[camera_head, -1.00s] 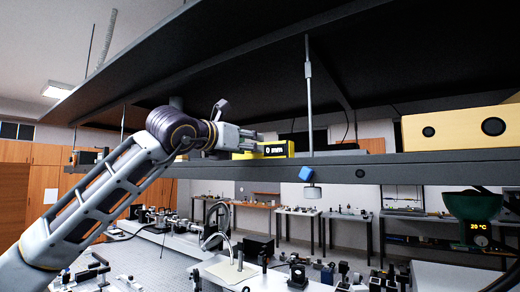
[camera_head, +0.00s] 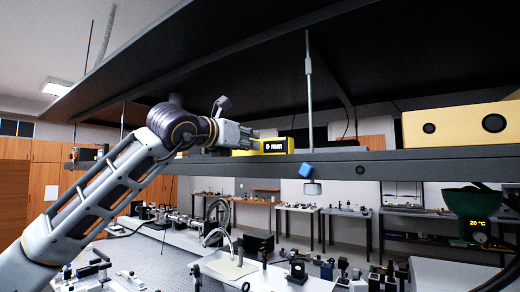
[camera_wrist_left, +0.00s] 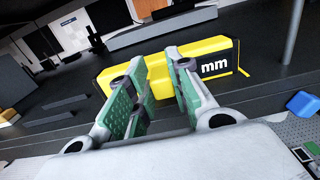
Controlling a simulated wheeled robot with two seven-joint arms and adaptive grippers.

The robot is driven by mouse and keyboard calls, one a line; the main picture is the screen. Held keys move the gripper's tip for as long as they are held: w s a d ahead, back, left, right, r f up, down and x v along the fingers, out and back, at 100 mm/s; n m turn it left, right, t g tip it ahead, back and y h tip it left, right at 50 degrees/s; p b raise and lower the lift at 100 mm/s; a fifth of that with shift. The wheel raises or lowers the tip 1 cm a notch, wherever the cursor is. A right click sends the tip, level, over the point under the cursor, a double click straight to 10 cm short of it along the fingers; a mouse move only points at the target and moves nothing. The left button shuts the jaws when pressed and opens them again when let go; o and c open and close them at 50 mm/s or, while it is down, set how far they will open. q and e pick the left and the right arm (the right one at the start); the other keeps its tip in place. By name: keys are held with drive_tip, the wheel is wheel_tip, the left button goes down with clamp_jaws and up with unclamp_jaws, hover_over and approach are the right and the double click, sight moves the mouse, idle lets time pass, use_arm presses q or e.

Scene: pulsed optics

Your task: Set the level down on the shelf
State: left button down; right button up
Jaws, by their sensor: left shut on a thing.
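The level (camera_head: 274,146) is a yellow box with a black display reading in mm, at the shelf's front in the head view. My left gripper (camera_head: 250,141) reaches it from the left and is shut on it. The level also shows in the left wrist view (camera_wrist_left: 190,45), its yellow body between and beyond the green-padded fingers (camera_wrist_left: 160,72). The shelf (camera_head: 420,167) is a long dark board with a front rail. The level is at the shelf's height, just above the rail; whether its underside touches is hidden. My right gripper is not in view.
A yellow box with dark round holes (camera_head: 465,126) stands on the shelf at right. A thin vertical rod (camera_head: 309,95) rises just right of the level. A blue block (camera_head: 306,169) is at the rail below it. A dark upper shelf (camera_head: 230,60) hangs overhead.

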use_arm(q)
drive_tip(key=shift+r, duration=0.2)
drive_tip(key=shift+r+p, duration=1.45)
drive_tip(key=shift+r, duration=1.4)
drive_tip(key=shift+f, duration=0.1)
